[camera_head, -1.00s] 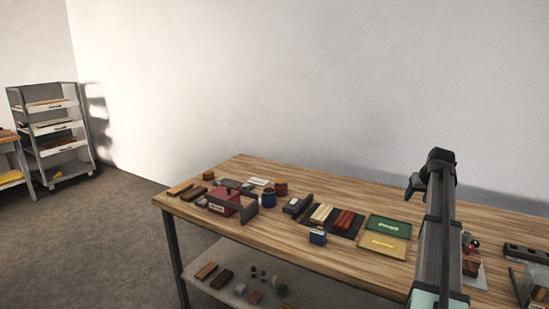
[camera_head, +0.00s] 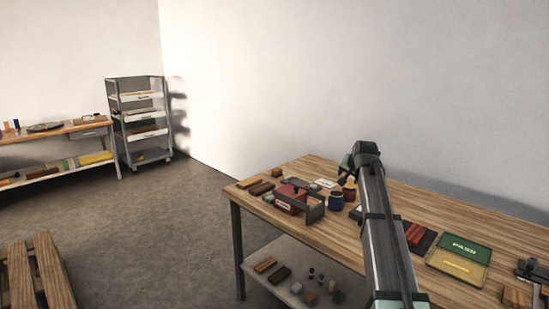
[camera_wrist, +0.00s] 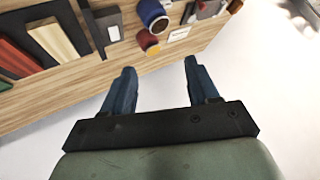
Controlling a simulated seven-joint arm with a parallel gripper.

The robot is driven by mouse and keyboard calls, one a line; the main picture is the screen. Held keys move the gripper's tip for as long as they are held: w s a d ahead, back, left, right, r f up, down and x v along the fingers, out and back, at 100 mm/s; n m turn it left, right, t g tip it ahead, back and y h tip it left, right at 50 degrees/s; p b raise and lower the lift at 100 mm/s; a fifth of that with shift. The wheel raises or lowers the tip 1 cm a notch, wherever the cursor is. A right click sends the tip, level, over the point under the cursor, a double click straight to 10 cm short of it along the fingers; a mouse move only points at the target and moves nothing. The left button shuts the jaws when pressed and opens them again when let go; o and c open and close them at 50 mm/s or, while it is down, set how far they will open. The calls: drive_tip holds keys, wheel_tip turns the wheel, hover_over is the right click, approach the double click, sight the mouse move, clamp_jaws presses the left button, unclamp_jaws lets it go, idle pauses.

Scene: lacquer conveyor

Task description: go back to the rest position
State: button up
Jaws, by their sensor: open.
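My gripper (camera_wrist: 158,80) shows in the wrist view with its two blue fingers spread apart and nothing between them. It is above the back edge of the wooden workbench (camera_wrist: 75,98), with pale wall or floor beyond. In the head view my arm reaches up over the workbench (camera_head: 450,215), and the fingers are largely hidden behind the arm's elbow.
The bench holds a red box (camera_head: 291,198), a blue jar (camera_head: 336,200), a red jar (camera_head: 350,193) and a green PASS tray (camera_head: 465,249). A grey shelf cart (camera_head: 140,120), a second bench (camera_head: 60,131) and a wooden pallet (camera_head: 38,275) stand left. Floor between is clear.

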drive_tip(key=a+f+y, duration=0.1)
drive_tip(key=a+f, duration=0.2)
drive_tip(key=a, duration=0.5)
drive_tip(key=a+f, duration=0.4)
drive_tip(key=a, duration=0.4)
drive_tip(key=s+d+f+n+g, duration=0.15)
drive_tip(key=s+f, duration=0.45)
drive_tip(key=f, duration=0.6)
drive_tip(key=s+a+f+g, duration=0.1)
drive_tip(key=s+f+g, duration=0.35)
drive_tip(key=f, duration=0.75)
drive_tip(key=s+d+f+n, duration=0.1)
drive_tip(key=s+f, duration=0.7)
drive_tip(key=f, duration=0.5)
drive_tip(key=s+d+f+n+g, duration=0.1)
drive_tip(key=s+f+g, duration=0.1)
drive_tip(key=s+f, duration=0.85)
drive_tip(key=s+d+f+n+g, duration=0.1)
drive_tip(key=s+f+g, duration=0.2)
drive_tip(key=s+f, duration=0.7)
drive_tip(key=s+f+n+g, duration=0.1)
drive_tip(key=s+g, duration=0.1)
drive_tip(key=s, duration=1.4)
drive_tip(key=s+d+f+n+g, duration=0.1)
drive_tip(key=s+f+g, duration=0.1)
drive_tip(key=s, duration=1.3)
drive_tip(key=shift+s+d+g+h, duration=0.3)
drive_tip(key=shift+s+g+h, duration=0.1)
drive_tip(key=shift+g, duration=0.1)
